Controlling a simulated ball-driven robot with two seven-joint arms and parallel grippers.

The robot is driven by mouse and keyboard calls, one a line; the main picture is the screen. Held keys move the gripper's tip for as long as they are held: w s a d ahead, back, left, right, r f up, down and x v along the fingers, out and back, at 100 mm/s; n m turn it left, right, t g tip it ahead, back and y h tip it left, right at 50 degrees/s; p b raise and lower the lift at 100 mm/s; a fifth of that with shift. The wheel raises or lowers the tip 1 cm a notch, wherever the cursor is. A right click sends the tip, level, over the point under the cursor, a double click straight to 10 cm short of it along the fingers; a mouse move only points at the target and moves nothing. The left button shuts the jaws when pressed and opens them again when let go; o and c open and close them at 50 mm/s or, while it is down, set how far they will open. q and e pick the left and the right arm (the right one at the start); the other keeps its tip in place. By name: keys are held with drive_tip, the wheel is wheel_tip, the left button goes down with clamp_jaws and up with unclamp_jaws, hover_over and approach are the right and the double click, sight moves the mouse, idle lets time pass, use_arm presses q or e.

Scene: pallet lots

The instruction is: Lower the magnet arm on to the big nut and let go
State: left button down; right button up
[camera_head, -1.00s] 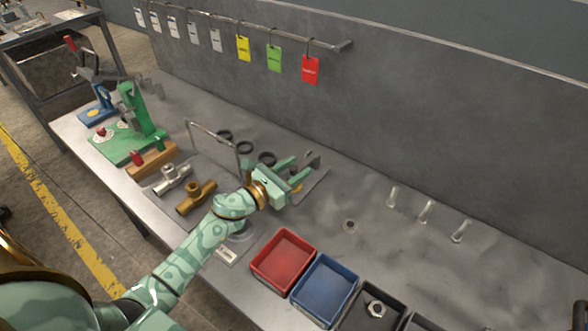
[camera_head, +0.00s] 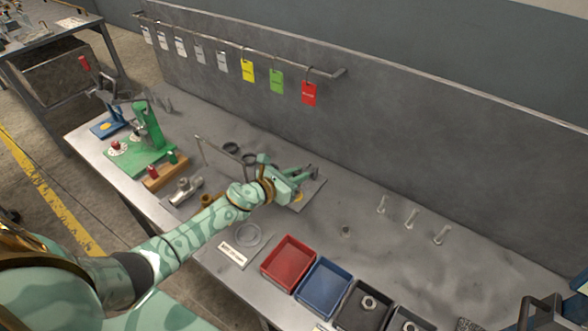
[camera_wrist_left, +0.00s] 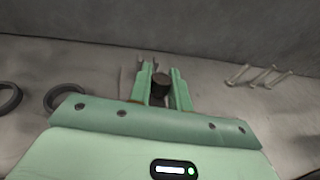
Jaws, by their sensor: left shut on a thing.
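My left gripper (camera_head: 298,174) is over a small grey plate (camera_head: 313,192) at the back middle of the bench. In the left wrist view its two green fingers (camera_wrist_left: 161,88) are shut on a dark round grip, which looks like part of the magnet arm (camera_wrist_left: 160,80). In the head view only a dark bit of the magnet arm (camera_head: 312,169) shows beyond the fingers. A yellow spot (camera_head: 299,197) shows on the plate below the gripper. I cannot make out the big nut under the arm; the gripper hides that area. My right gripper is not in view.
Red (camera_head: 267,270) and blue (camera_head: 301,289) trays stand at the front, with a dark tray beside them holding a nut (camera_head: 368,303). Pipe fittings (camera_head: 183,186) and a green fixture (camera_head: 150,130) are left. Bench between gripper and bolts is mostly clear.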

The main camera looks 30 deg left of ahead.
use_arm(q)
drive_tip(key=shift+w+r+t+p, duration=0.15)
drive_tip(key=shift+w+r, duration=0.35)
drive_tip(key=shift+r, duration=0.25)
drive_tip(key=shift+w+r+t+p, duration=0.15)
drive_tip(key=shift+w+r, duration=0.35)
drive_tip(key=shift+r, duration=0.25)
drive_tip(key=c, duration=1.3)
unclamp_jaws()
drive_tip(key=shift+d+f, duration=0.1)
drive_tip(key=shift+s, duration=0.4)
drive_tip(key=v, duration=0.7)
drive_tip(key=p+v, duration=0.1)
drive_tip(key=v, duration=0.7)
drive_tip(key=shift+s+r, duration=0.15)
drive_tip(key=shift+r, duration=0.15)
drive_tip(key=shift+c, duration=0.2)
